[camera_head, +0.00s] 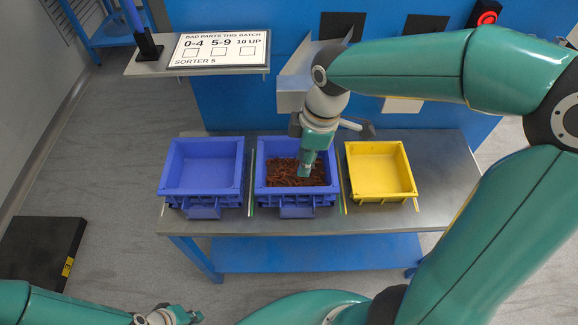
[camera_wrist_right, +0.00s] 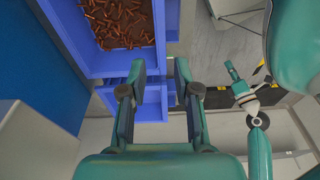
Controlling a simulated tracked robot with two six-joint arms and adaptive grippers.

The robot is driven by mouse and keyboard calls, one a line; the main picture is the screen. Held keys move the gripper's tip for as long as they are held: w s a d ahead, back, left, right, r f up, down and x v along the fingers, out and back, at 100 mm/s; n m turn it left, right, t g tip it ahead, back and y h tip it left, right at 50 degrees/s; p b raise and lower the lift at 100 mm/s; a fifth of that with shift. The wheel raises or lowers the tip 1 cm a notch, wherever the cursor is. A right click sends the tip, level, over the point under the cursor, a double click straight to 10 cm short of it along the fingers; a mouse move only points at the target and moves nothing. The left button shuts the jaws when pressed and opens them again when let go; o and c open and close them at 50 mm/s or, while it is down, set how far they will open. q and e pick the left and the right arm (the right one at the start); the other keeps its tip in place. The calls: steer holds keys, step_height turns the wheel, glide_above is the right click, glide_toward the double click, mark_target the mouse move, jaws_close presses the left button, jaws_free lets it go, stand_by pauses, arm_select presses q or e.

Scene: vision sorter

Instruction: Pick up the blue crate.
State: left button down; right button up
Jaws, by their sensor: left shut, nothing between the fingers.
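Two blue crates stand side by side on the table. The left blue crate (camera_head: 205,165) looks empty. The middle blue crate (camera_head: 262,180) holds many small brown parts (camera_head: 290,173); in the right wrist view its blue rim (camera_wrist_right: 172,22) shows at the top. My right gripper (camera_head: 304,172) is above the middle crate, pointing down and hiding part of its contents. In the right wrist view its fingers (camera_wrist_right: 161,75) are apart, with blue crate parts visible beyond them; I cannot tell whether they touch. My left gripper (camera_head: 188,317) is low at the bottom left, shut and empty, away from the crates.
A yellow crate (camera_head: 380,170) stands to the right on the grey table (camera_head: 440,165). A sign (camera_head: 220,48) on a shelf reads "BAD PARTS THIS BATCH". A black platform (camera_head: 40,250) lies on the floor at left. A red button (camera_head: 487,18) is at the back right.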

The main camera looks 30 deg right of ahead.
mark_target(295, 196)
steer(key=f, duration=0.3)
steer(key=f+b, duration=0.1)
steer(key=f, duration=0.3)
steer(key=a+f+b, duration=0.1)
steer(key=f, duration=0.2)
steer(key=shift+w+f, duration=0.3)
steer(key=shift+a+f+b, duration=0.2)
steer(key=shift+f+b, duration=0.25)
steer(key=shift+f, duration=2.2)
jaws_close()
steer(key=shift+w+r, duration=0.1)
